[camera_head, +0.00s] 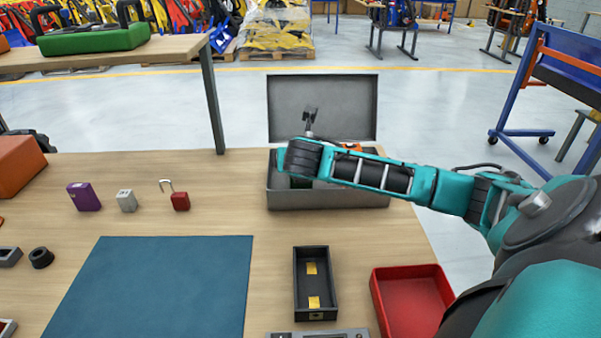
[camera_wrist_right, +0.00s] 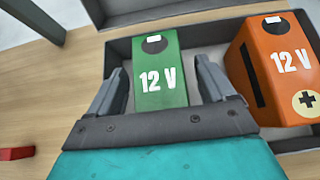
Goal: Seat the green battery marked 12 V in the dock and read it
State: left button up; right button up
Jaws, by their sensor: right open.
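The green battery marked 12 V (camera_wrist_right: 160,97) stands in the open grey metal box (camera_head: 330,200). My right gripper (camera_wrist_right: 162,68) is open over it, one finger on each side of the battery; I cannot tell whether they touch it. In the head view my right arm hides most of the box's inside. The dock appears to be the black open tray with gold contacts (camera_head: 315,272) on the table in front of the box; it is empty. My left gripper is out of view.
An orange 12 V battery (camera_wrist_right: 283,65) stands right of the green one. The box lid (camera_head: 322,100) is up behind. A red tray (camera_head: 412,308) lies right of the dock, a blue mat (camera_head: 150,290) left.

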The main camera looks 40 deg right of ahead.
grip_shut()
dwell(0.7)
jog(key=shift+r, duration=0.2)
